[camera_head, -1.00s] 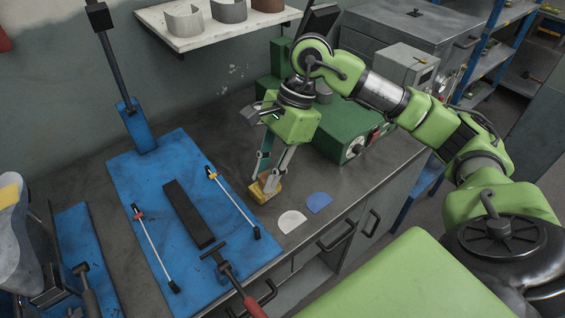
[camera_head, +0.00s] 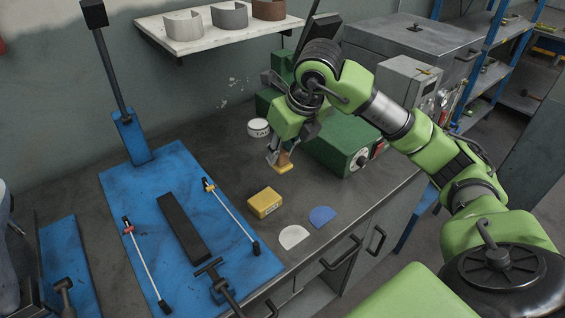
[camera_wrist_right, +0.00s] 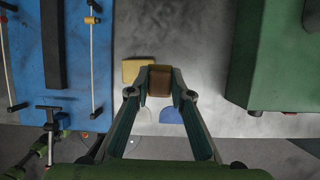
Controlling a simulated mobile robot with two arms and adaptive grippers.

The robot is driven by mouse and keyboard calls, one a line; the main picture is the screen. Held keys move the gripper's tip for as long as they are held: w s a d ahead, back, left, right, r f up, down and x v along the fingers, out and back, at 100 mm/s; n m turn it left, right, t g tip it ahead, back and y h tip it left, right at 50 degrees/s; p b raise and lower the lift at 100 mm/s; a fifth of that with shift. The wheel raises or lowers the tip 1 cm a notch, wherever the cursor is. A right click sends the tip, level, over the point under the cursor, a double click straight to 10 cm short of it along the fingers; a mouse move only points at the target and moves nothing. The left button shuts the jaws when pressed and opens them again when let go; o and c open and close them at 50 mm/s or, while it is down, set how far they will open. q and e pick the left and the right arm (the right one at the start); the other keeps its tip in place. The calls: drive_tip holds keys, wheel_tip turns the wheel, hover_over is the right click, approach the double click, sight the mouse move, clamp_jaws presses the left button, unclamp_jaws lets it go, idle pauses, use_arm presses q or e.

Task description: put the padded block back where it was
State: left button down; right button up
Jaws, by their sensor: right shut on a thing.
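My right gripper (camera_head: 281,157) is shut on a small brown block with a yellowish lower face (camera_head: 285,166), which looks like the padded block. It holds the block over the grey bench, in front of the green machine; I cannot tell whether it touches the bench. In the right wrist view the brown block (camera_wrist_right: 160,81) sits between the fingertips. A yellow box (camera_head: 264,203) lies on the bench nearer to me, apart from the held block; it also shows in the right wrist view (camera_wrist_right: 136,70). My left gripper is not seen.
A blue plate (camera_head: 150,205) with a dark bar (camera_head: 184,228) and clamp rods lies left. A white half-round piece (camera_head: 293,237) and a blue one (camera_head: 322,216) lie near the front edge. A white tin (camera_head: 259,127) and green machine (camera_head: 343,143) stand behind.

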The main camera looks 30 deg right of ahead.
drive_tip(key=w+d+f, duration=0.2)
drive_tip(key=w, duration=0.1)
drive_tip(key=w+d+f+p, duration=0.1)
drive_tip(key=w+d+f, duration=0.1)
drive_tip(key=f, duration=0.1)
drive_tip(key=w+d+f+p, duration=0.1)
drive_tip(key=w+d+f, duration=0.1)
drive_tip(key=w+f, duration=0.1)
drive_tip(key=shift+w+d+f, duration=0.15)
drive_tip(key=shift+w+d, duration=0.05)
drive_tip(key=shift+w, duration=0.15)
drive_tip(key=shift+w+d+f, duration=0.1)
drive_tip(key=shift+w+f, duration=0.05)
drive_tip(key=shift+f, duration=0.1)
wheel_tip(320, 180, down, 3)
drive_tip(key=shift+p, duration=0.85)
drive_tip(key=shift+f, duration=0.1)
drive_tip(key=o, duration=0.6)
drive_tip(key=shift+f, duration=0.1)
drive_tip(key=o, duration=0.4)
